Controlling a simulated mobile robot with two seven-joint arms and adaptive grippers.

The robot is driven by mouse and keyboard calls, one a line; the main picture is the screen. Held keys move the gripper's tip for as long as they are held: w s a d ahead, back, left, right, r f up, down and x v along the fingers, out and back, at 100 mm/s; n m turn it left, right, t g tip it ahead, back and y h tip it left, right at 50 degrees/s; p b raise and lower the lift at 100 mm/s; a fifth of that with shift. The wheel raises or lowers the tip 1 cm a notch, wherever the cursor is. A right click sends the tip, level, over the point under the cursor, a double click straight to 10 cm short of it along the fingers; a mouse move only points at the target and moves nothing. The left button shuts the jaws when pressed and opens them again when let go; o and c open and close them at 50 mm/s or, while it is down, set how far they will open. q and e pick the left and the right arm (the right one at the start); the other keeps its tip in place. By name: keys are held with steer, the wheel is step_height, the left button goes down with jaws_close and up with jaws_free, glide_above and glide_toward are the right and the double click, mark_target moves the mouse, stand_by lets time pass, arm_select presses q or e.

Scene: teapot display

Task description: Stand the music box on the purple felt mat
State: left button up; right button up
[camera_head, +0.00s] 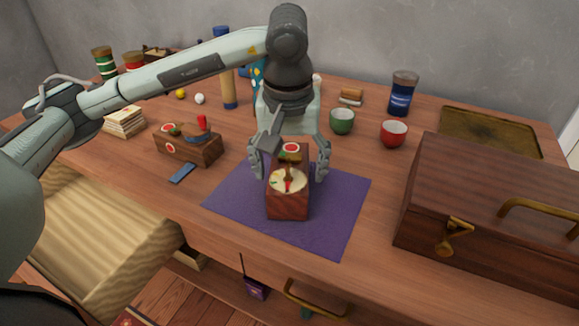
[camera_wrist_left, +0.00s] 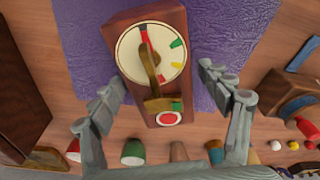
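The music box, which I take to be the wooden block (camera_head: 288,205) with a round cream dial and brass pointer, rests on the purple felt mat (camera_head: 345,200). Its dial faces up. In the left wrist view the box (camera_wrist_left: 180,50) shows with the mat (camera_wrist_left: 80,50) beneath it. My left gripper (camera_head: 289,168) is open above the far part of the box, one finger on each side. In the left wrist view, gaps show between the fingers (camera_wrist_left: 161,82) and the box. My right gripper is not in view.
A second wooden block (camera_head: 190,150) with coloured parts stands left of the mat, near a small blue block (camera_head: 183,173). A large brown chest (camera_head: 490,215) stands right. A green cup (camera_head: 342,121) and red cup (camera_head: 393,133) stand behind. The mat's sides are clear.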

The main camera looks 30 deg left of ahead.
arm_select(q)
steer(key=shift+r, duration=0.1)
steer(key=shift+r, duration=0.85)
steer(key=r, duration=0.4)
steer(key=r+p, duration=0.1)
steer(key=r, duration=0.1)
steer(key=shift+s+d, duration=0.25)
steer(key=shift+s, duration=0.15)
steer(key=shift+s+d+r+p, duration=0.1)
steer(key=shift+s+r+p, duration=0.1)
steer(key=shift+r, duration=0.9)
steer(key=shift+s+d+r+p, duration=0.1)
steer(key=shift+s+r+p, duration=0.1)
steer(key=shift+r, duration=0.85)
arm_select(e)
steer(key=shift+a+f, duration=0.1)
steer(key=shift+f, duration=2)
